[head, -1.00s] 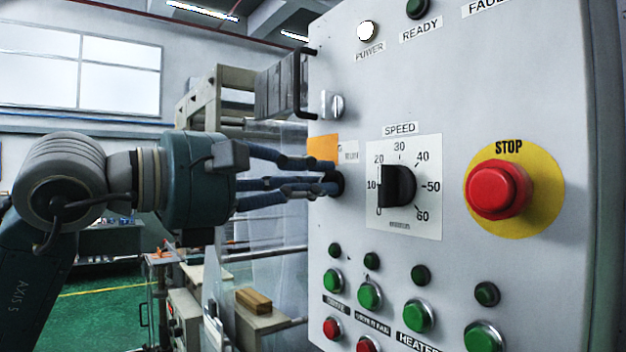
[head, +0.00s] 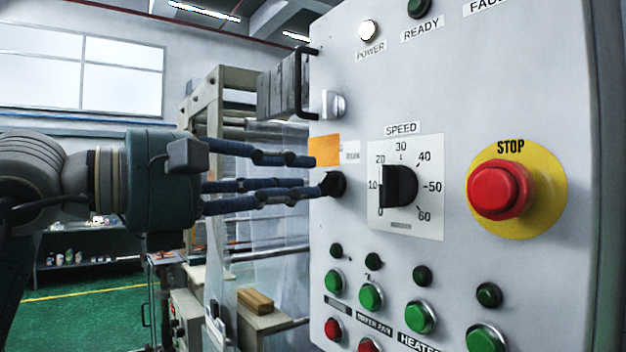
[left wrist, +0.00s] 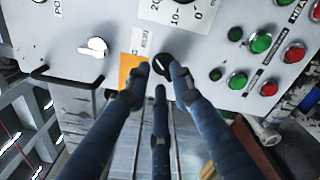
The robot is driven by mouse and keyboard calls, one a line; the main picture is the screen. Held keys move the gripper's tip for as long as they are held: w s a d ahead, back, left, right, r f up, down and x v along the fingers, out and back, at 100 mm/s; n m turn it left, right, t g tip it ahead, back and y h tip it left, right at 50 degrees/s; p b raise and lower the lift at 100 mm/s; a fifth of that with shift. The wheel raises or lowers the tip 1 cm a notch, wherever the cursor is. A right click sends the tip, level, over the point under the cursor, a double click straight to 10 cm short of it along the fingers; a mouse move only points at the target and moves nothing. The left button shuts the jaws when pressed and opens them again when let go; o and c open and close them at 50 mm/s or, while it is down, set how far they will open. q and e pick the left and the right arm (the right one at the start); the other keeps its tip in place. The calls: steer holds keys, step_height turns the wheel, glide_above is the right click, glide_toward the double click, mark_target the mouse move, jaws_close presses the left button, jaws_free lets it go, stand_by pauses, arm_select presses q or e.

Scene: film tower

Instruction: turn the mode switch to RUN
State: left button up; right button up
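The mode switch is a small black knob (head: 333,184) on the left part of the grey panel, below an orange patch and a small white label (head: 349,152). The label's text is too small to read. In the left wrist view the knob (left wrist: 164,63) shows a pale line, but I cannot tell which setting it marks. My left gripper (head: 314,176) has three blue fingers, spread apart and empty. Its tips are just left of the knob, partly in front of it. In the left wrist view the fingertips (left wrist: 160,74) sit around and short of the knob. My right gripper is not in view.
A speed dial (head: 400,186) is right of the knob, and a red STOP button (head: 498,190) is further right. A silver switch (head: 333,104) and a black handle (head: 301,83) are above. Green and red buttons (head: 370,297) line the panel below.

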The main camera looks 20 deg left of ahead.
arm_select(q)
steer(key=v, duration=0.8)
steer(key=shift+s+a, duration=0.15)
steer(key=shift+s, duration=0.05)
